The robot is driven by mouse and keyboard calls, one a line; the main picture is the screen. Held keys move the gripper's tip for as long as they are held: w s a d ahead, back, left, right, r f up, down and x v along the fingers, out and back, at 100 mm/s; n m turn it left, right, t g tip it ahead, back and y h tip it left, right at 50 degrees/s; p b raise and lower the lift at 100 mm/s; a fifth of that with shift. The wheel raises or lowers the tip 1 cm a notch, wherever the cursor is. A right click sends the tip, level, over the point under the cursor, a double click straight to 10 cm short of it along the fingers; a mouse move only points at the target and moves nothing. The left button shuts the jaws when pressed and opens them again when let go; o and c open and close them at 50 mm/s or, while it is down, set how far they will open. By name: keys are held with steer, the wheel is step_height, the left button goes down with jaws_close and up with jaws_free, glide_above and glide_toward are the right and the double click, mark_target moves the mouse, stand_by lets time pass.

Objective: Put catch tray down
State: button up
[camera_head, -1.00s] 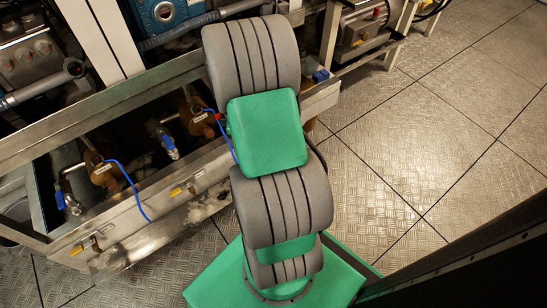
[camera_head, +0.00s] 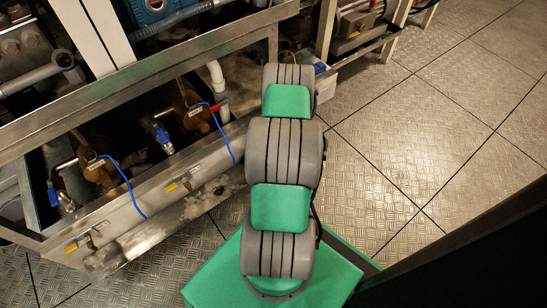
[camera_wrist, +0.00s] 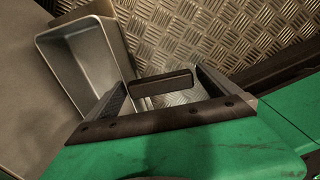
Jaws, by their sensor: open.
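The catch tray (camera_wrist: 82,62) is a grey metal open box at the upper left of the wrist view, seen from above and tilted in the picture. A dark bar like a handle (camera_wrist: 162,83) shows beside its right side, between my fingers. My gripper (camera_wrist: 166,88) is open, with a finger on each side of that bar and a visible gap. I cannot tell whether either finger touches it. In the head view my arm hides the gripper, and I cannot clearly make out the tray there.
A metal trough frame (camera_head: 150,78) with valves and blue hoses stands left of my arm. A pale box-like object (camera_head: 323,88) shows just right of the arm's far end. The patterned metal floor (camera_head: 400,130) is clear on the right.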

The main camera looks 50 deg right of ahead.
steer(key=shift+r, duration=0.15)
steer(key=c, duration=2)
